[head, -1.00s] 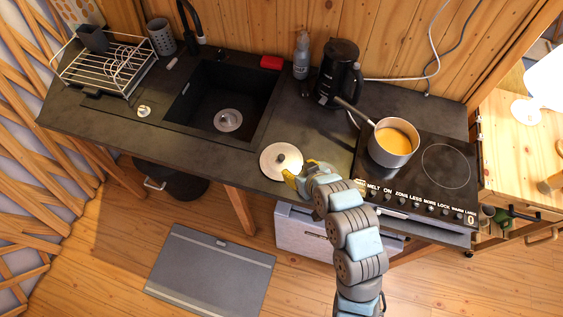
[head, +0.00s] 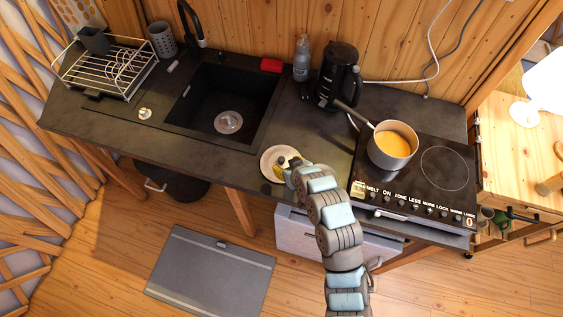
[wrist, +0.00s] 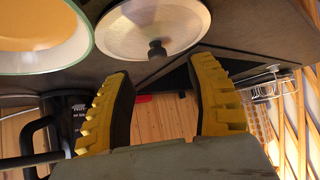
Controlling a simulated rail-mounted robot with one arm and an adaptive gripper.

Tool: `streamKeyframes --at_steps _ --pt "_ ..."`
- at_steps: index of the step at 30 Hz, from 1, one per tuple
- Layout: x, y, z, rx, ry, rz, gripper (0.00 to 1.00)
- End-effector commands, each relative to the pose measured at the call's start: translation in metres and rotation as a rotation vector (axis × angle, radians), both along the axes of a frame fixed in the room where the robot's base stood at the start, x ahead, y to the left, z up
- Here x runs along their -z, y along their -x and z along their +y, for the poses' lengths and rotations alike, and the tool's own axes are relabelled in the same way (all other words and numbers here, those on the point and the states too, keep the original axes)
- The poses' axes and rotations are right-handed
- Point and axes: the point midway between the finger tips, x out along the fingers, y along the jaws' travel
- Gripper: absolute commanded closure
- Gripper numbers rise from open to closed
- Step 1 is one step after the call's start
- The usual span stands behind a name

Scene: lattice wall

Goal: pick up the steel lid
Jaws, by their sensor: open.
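The steel lid (head: 269,165) is a pale round disc lying on the dark counter between the sink and the stove, close to the front edge. In the wrist view the lid (wrist: 140,28) shows at the top with its dark knob (wrist: 157,49). My gripper (head: 283,163) is over the right part of the lid in the head view and hides its middle there. In the wrist view my gripper (wrist: 163,80) has its two yellow fingers spread apart with nothing between them, and the knob appears just beyond the fingertips.
A pot of orange soup (head: 393,143) stands on the stove (head: 445,170) to the right.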

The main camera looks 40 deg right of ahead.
Motion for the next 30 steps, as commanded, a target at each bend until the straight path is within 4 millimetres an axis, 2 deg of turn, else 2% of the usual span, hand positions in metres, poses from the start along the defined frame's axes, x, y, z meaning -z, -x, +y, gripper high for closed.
streamKeyframes --at_steps 4,17,30 --pt "0.008 -0.009 -0.003 -0.001 0.001 0.000 0.43" --pt "0.017 -0.019 -0.008 0.000 0.000 0.001 0.43" --pt "0.042 -0.045 -0.019 0.001 0.001 -0.001 0.43"
